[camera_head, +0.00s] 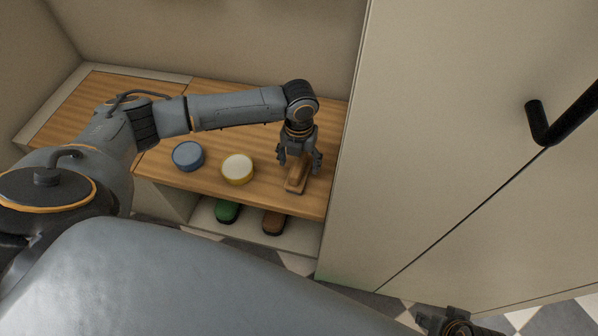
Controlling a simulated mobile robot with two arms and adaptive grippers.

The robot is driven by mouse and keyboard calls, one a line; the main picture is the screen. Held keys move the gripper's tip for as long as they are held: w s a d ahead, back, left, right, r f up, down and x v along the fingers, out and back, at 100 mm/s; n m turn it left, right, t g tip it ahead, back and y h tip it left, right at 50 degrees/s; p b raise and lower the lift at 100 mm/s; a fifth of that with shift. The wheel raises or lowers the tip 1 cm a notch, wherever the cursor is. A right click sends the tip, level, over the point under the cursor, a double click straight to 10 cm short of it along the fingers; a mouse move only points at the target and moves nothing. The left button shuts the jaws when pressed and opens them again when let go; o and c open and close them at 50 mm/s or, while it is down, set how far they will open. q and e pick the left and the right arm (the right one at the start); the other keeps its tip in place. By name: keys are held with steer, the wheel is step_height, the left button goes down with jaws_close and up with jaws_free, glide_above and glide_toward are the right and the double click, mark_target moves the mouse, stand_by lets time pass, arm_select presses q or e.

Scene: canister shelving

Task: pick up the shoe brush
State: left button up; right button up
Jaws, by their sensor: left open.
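The shoe brush (296,184) is a tan wooden block on the wooden bench top, near its right end and front edge. My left gripper (299,163) points down over it, with its fingers on either side of the brush's upper part. The gripper is open, and the fingers partly hide the brush. I cannot tell whether the fingers touch it. Part of my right gripper (455,324) shows at the bottom edge, cut off by the frame; its fingers cannot be made out.
Green (227,211) and brown (273,222) shoes sit on the shelf below. A tall cabinet (430,130) with a black handle closes off the right.

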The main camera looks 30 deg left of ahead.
arm_select(q)
steer(key=shift+f, duration=1)
steer(key=c, duration=1.3)
arm_select(e)
steer(key=shift+v, duration=1.1)
arm_select(q)
steer(key=shift+r, duration=0.1)
arm_select(e)
steer(key=shift+w, duration=0.1)
arm_select(q)
steer(key=shift+r, duration=0.35)
step_height(320, 180, up, 8)
steer(key=shift+f+p, duration=0.1)
steer(key=shift+p, duration=1)
steer(key=shift+r, duration=0.75)
arm_select(e)
step_height(320, 180, down, 10)
steer(key=shift+w+r, duration=0.15)
steer(key=shift+r, duration=0.05)
steer(key=shift+a, duration=0.1)
